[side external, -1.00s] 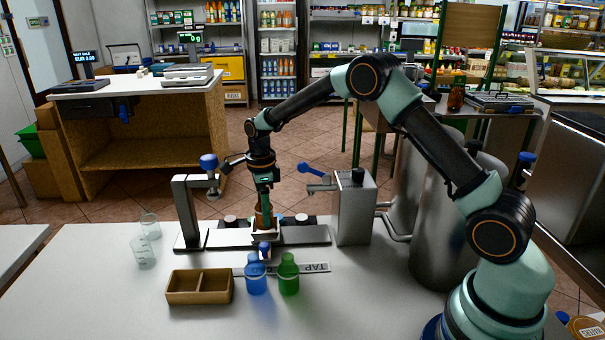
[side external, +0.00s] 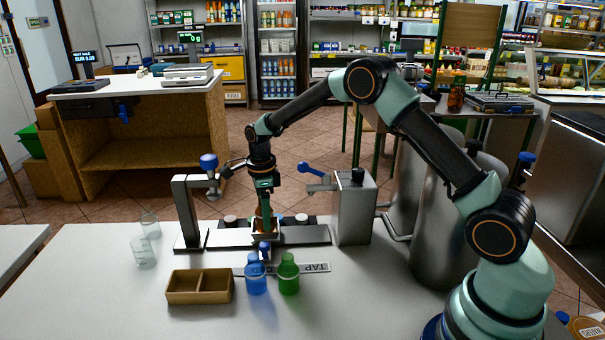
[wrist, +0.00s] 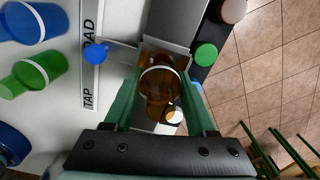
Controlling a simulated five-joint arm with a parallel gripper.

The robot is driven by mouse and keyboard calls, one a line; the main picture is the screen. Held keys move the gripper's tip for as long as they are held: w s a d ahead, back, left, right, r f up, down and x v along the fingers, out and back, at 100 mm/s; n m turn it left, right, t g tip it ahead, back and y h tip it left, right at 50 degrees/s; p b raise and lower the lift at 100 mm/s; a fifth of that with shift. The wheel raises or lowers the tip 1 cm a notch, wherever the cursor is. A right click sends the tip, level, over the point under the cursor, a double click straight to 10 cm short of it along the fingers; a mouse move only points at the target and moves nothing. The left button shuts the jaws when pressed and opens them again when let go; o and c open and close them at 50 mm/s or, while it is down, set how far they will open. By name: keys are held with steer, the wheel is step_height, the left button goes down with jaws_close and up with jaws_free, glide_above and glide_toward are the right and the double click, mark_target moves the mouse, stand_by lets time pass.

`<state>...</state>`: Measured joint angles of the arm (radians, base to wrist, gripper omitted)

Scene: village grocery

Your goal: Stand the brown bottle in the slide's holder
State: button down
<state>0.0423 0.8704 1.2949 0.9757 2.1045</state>
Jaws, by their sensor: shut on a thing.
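My gripper (side external: 264,210) is shut on the brown bottle (wrist: 158,88), seen from above between the two green fingers in the wrist view. In the side view the bottle (side external: 264,226) looks upright, with its lower part at the holder (side external: 264,236) on the slide. The slide (side external: 222,238) is a dark metal rail at the back of the white table. The holder also shows in the wrist view (wrist: 164,52), just beyond the bottle. I cannot tell whether the bottle's base rests on the holder's floor.
A blue bottle (side external: 255,280) and a green bottle (side external: 288,278) stand in front of the slide. A wooden two-part box (side external: 199,298) is left of them. Clear cups (side external: 143,254) stand further left. A lever post (side external: 189,215) and a metal tap block (side external: 354,208) flank the holder.

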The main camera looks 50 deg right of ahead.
steer(key=shift+f, duration=0.15)
jaws_free()
stand_by(0.4)
steer(key=shift+r, duration=4.05)
